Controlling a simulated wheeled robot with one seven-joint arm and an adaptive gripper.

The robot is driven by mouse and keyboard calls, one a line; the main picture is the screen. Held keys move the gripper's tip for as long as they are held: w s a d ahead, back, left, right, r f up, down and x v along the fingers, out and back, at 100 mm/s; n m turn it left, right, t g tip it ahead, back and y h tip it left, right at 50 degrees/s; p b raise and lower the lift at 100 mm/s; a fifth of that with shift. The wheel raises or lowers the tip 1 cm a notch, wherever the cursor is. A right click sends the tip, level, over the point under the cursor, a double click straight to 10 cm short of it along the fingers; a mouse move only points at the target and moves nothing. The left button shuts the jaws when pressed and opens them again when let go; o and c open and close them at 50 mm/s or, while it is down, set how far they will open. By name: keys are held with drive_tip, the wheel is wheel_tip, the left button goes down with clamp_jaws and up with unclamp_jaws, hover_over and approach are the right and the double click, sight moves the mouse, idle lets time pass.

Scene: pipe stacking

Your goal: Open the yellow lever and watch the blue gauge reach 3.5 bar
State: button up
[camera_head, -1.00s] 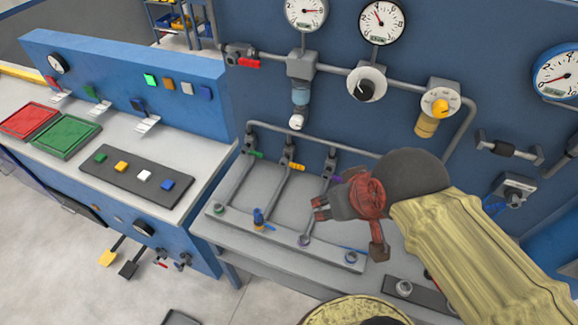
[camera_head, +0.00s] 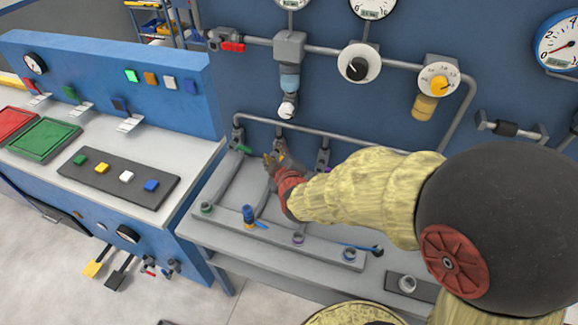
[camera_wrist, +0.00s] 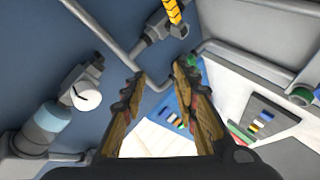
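The yellow lever (camera_wrist: 173,11) shows at the top of the wrist view, on a dark valve (camera_wrist: 152,28) on a grey pipe. In the head view its place is largely hidden by my gripper (camera_head: 272,162). My gripper's two fingers also show in the wrist view (camera_wrist: 161,80); they are apart with nothing between them. The lever lies beyond the fingertips and looks apart from them. The blue gauge (camera_head: 558,48) has a blue rim and hangs on the wall at the right of the head view. Its red needle points to the lower left, near 0.
A green lever (camera_head: 243,149) sits on the valve left of my gripper. A purple-handled valve (camera_head: 323,160) is to its right. A white-knobbed regulator (camera_head: 288,105) hangs above. A blue-topped fitting (camera_head: 249,216) stands below on the grey bench (camera_head: 210,237).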

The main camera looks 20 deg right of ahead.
drive_tip(key=s+d+f+n+t+h+b, duration=0.1)
drive_tip(key=d+f+n+t+h+b, duration=0.15)
drive_tip(key=f, duration=0.25)
drive_tip(key=s+d+f+n+t+h+b, duration=0.1)
drive_tip(key=f+n+t, duration=0.15)
drive_tip(key=f, duration=0.35)
drive_tip(key=shift+n+g, duration=0.4)
drive_tip(key=shift+g, duration=0.1)
drive_tip(key=shift+d+b+x, duration=0.15)
drive_tip(key=shift+b+x, duration=0.35)
drive_tip(key=shift+x, duration=1.55)
drive_tip(key=shift+d+b+x, duration=0.1)
drive_tip(key=shift+b+x, duration=0.4)
drive_tip(key=shift+x, duration=1.55)
drive_tip(key=shift+s+r, duration=0.1)
drive_tip(key=shift+r, duration=0.1)
drive_tip(key=shift+c, duration=1)
clamp_jaws()
